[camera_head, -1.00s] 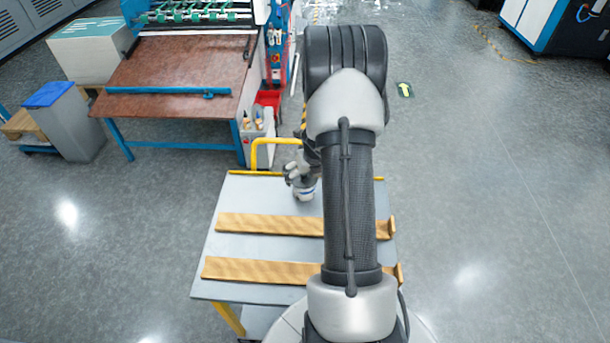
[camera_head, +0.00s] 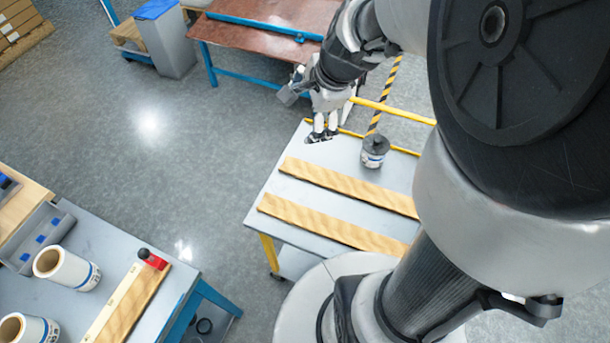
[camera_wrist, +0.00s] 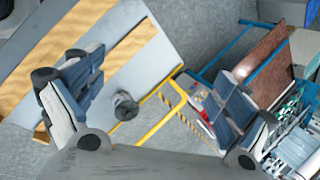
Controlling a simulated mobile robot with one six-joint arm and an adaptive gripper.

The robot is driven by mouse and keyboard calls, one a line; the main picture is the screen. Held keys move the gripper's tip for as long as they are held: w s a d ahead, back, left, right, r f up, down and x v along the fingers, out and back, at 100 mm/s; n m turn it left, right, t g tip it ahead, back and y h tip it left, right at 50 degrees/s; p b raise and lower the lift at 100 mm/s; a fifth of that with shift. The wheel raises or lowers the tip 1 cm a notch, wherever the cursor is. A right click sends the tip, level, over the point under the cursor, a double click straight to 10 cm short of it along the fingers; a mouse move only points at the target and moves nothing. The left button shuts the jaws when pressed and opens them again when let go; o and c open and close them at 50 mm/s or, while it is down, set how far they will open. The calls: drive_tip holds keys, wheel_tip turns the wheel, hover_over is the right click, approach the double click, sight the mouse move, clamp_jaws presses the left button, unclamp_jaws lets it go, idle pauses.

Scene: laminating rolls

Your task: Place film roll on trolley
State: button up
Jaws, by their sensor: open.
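The trolley (camera_head: 285,203) has a grey top, two wooden slats and a yellow handle; it also shows in the wrist view (camera_wrist: 165,40). My gripper (camera_head: 322,132) is open and empty, left of the roll and near the trolley's back-left corner, apart from the roll.
A brown-topped machine table (camera_head: 270,12) stands behind the trolley. Bare floor (camera_head: 150,150) lies left of the trolley.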

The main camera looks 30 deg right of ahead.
drive_tip(key=s+a+r+n, duration=0.3)
drive_tip(key=s+a+n, duration=0.2)
drive_tip(key=s+n, duration=0.4)
drive_tip(key=s+a+r+n, duration=0.3)
drive_tip(key=s+a+n, duration=0.3)
drive_tip(key=s+n, duration=0.3)
drive_tip(key=shift+s+n+g+h, duration=0.3)
drive_tip(key=shift+s+n, duration=0.1)
drive_tip(key=shift+n, duration=0.6)
drive_tip(key=shift+f, duration=0.1)
